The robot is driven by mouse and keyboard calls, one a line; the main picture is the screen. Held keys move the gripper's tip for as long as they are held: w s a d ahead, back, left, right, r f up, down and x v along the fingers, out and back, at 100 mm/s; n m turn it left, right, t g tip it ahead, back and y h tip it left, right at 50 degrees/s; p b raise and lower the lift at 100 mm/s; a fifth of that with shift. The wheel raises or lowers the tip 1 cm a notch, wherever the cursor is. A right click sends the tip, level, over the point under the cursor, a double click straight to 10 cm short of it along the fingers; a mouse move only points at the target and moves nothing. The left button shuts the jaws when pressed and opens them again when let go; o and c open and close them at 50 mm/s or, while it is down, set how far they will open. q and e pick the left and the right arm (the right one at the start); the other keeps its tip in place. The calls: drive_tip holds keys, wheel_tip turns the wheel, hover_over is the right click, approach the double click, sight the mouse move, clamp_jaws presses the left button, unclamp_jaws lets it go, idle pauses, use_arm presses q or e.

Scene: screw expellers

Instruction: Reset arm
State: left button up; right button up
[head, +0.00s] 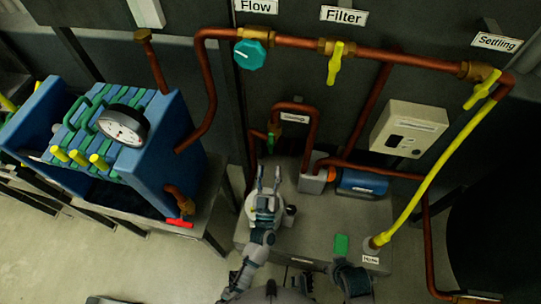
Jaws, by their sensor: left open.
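My left gripper (269,176) is in the lower middle of the head view. Its two light grey fingers point up the picture, apart, with nothing between them. It is over the left part of the grey tank top (312,240), below the small labelled pipe loop. I cannot tell how high it is above the surface. The arm behind it runs down to the bottom edge. I cannot make out my right gripper.
A blue filter press (172,125) with a gauge (122,124) stands left. Copper pipes (390,56) carry a teal valve (250,55) and yellow valve handles (335,63). A yellow hose (432,175) runs down right. A grey box (409,130) and blue motor (361,182) sit behind.

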use_arm(q)
drive_tip(key=shift+v, duration=0.85)
